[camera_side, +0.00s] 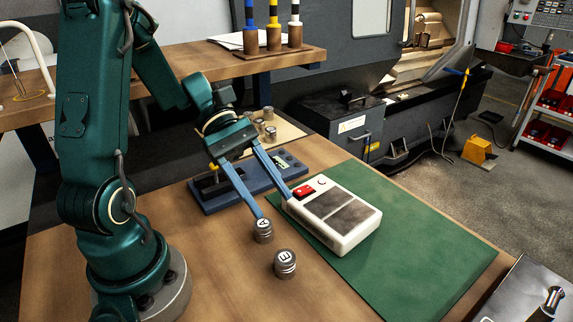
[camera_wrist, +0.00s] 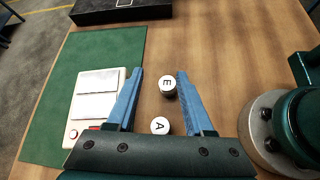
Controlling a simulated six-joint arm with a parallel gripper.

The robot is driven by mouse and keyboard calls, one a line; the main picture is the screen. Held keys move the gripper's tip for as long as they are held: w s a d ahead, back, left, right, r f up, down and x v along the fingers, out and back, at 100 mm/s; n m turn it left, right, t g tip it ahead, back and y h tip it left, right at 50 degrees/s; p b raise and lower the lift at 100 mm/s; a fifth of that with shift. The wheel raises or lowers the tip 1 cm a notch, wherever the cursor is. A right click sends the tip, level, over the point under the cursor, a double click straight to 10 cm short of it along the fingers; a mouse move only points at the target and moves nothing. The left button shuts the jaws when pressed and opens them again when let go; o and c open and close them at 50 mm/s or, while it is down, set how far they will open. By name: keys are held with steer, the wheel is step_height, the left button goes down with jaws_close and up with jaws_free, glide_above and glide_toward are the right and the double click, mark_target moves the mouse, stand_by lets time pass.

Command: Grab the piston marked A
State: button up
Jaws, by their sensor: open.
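The piston marked A (camera_side: 263,232) is a short grey metal cylinder with a white lettered top. It stands upright on the wooden table. A like piston marked E (camera_side: 285,265) stands near it. My gripper (camera_side: 275,208) is open and empty, its blue fingers slanting down above the table. In the side view, one fingertip overlaps the rear edge of A; contact cannot be told. In the wrist view, A (camera_wrist: 160,126) shows between the fingers close to the palm. E (camera_wrist: 168,87) shows farther out, near the level of the fingertips (camera_wrist: 160,75).
A white device with a red button (camera_side: 342,220) lies on a green mat (camera_side: 430,245), close to the right finger. A blue fixture (camera_side: 215,195) and several metal parts (camera_side: 270,133) are behind the gripper. Bare wood lies in front of E.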

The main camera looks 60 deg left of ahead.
mark_target(271, 232)
steer(key=a+f+n+t, duration=0.1)
steer(key=a+n+t+h, duration=0.1)
steer(key=a+n, duration=0.1)
steer(key=a+f+n+t, duration=0.1)
steer(key=shift+w+a+f+n+h, duration=0.15)
steer(key=shift+w+f+n+h, duration=0.15)
steer(key=shift+w+f, duration=0.05)
steer(key=shift+n, duration=0.4)
steer(key=shift+s+a+f, duration=0.1)
steer(key=shift+a+f, duration=0.1)
steer(key=shift+f, duration=1.7)
steer(key=shift+s+a+f, duration=0.1)
steer(key=shift+a+f, duration=0.05)
steer(key=shift+f, duration=1.7)
steer(key=x, duration=0.5)
steer(key=shift+w, duration=0.1)
steer(key=shift+r, duration=0.1)
jaws_close()
